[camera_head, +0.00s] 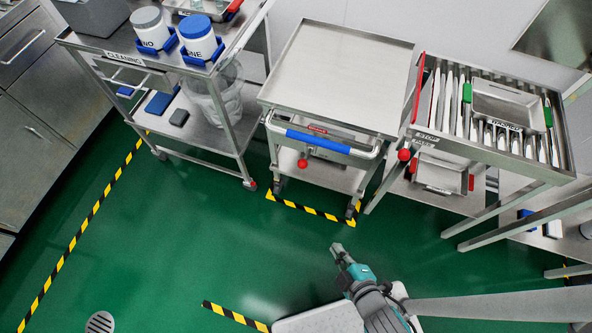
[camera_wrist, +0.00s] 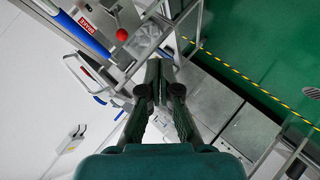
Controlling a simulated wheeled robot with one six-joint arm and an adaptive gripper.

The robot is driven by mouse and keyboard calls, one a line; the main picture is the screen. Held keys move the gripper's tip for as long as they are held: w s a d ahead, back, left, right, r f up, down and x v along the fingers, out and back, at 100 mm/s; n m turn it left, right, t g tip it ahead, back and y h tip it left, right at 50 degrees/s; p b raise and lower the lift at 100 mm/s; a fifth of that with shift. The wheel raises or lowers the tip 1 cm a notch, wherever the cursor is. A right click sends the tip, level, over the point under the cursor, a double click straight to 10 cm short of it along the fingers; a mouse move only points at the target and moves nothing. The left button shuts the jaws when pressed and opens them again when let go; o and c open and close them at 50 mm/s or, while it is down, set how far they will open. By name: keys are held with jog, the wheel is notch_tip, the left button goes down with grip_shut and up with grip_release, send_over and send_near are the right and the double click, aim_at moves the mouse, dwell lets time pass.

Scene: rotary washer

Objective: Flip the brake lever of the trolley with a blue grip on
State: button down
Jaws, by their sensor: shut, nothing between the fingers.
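The trolley (camera_head: 340,75) with a blue grip (camera_head: 318,142) on its push bar stands at the upper middle of the head view. A red ball knob (camera_head: 303,163), which looks like the brake lever's end, shows just below the bar. In the wrist view the blue grip (camera_wrist: 86,34) and the red knob (camera_wrist: 121,34) are at the upper left. My gripper (camera_head: 338,249) is shut and empty, over the green floor in front of the trolley, apart from it. Its closed fingers (camera_wrist: 160,72) show mid-frame in the wrist view, right of and below the knob.
A cleaning cart (camera_head: 150,62) with white tubs stands left of the trolley. A steel rack table (camera_head: 470,150) stands close on the right, with another red knob (camera_head: 404,155) near its left corner. The green floor (camera_head: 190,240) in front is clear, with yellow-black tape on it.

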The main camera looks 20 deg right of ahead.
aim_at(305, 159)
jog(key=w+a+f+n+g+h, duration=0.15)
jog(key=w+a+n, duration=0.35)
jog(key=w, duration=0.6)
jog(key=w+a+f+n+g+h, duration=0.1)
jog(key=w+a+f+n+h, duration=0.15)
jog(key=w+n, duration=0.65)
jog(key=w+d+f+m, duration=0.1)
jog(key=w+d+f, duration=0.1)
jog(key=w+f, duration=0.5)
jog(key=shift+h, duration=0.4)
jog(key=shift+w+d+r, duration=0.2)
jog(key=shift+d+r, duration=0.2)
jog(key=shift+r, duration=0.35)
jog(key=shift+w+d+r, duration=0.2)
jog(key=shift+d+r, duration=0.2)
jog(key=shift+r, duration=0.4)
jog(key=shift+w+d+r, duration=0.2)
jog(key=shift+d+r, duration=0.2)
jog(key=shift+r, duration=0.35)
